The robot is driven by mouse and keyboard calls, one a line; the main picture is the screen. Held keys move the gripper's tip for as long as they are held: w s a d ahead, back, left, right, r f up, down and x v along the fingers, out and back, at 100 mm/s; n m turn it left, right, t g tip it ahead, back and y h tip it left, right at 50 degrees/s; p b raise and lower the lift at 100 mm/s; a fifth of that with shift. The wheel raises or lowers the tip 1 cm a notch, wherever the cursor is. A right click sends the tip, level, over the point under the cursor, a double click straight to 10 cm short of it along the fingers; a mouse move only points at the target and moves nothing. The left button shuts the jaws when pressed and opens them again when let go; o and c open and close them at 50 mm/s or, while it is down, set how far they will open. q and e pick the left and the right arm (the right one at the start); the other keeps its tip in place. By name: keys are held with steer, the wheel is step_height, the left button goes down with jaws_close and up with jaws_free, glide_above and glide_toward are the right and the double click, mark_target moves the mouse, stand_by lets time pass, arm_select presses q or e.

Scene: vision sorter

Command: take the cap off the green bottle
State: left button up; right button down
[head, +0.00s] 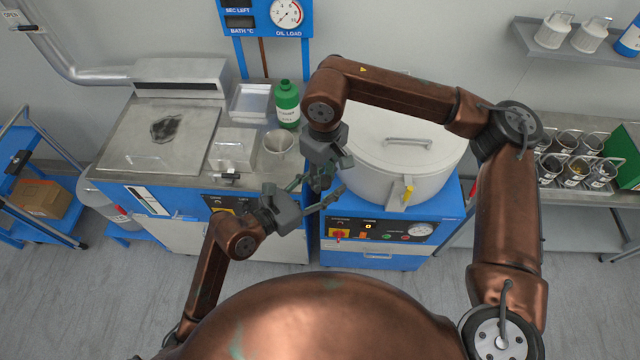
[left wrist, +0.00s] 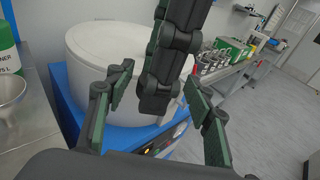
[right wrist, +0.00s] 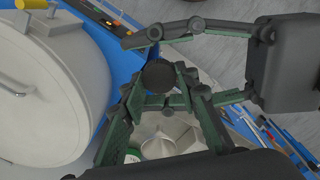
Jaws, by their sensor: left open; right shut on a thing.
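The green bottle (head: 287,106) stands upright at the back of the steel bench, its white label facing me. No dark cap shows on its neck. It also shows in part at the left edge of the left wrist view (left wrist: 8,45). My right gripper (head: 321,180) is shut in front of the white drum, clear of the bottle. A dark round thing (right wrist: 160,76), which looks like the cap, is between its fingers in the right wrist view. My left gripper (head: 314,190) is open and empty, close beside the right one, with its fingers apart on either side of it.
A funnel (head: 278,142) stands in front of the bottle. A white lidded drum (head: 405,160) is right of the grippers, close to them. A steel box (head: 233,148) and a tray (head: 250,102) are on the bench. A rack of metal cups (head: 575,165) is far right.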

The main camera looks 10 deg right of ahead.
arm_select(q)
steer(key=shift+c, duration=0.7)
steer(key=c, duration=1)
steer(key=shift+s+d, duration=0.1)
steer(key=shift+s, duration=0.1)
steer(key=shift+c, duration=0.3)
arm_select(e)
steer(key=c, duration=1.4)
jaws_free()
steer(key=shift+w+a+r, duration=0.1)
steer(key=shift+w, duration=0.05)
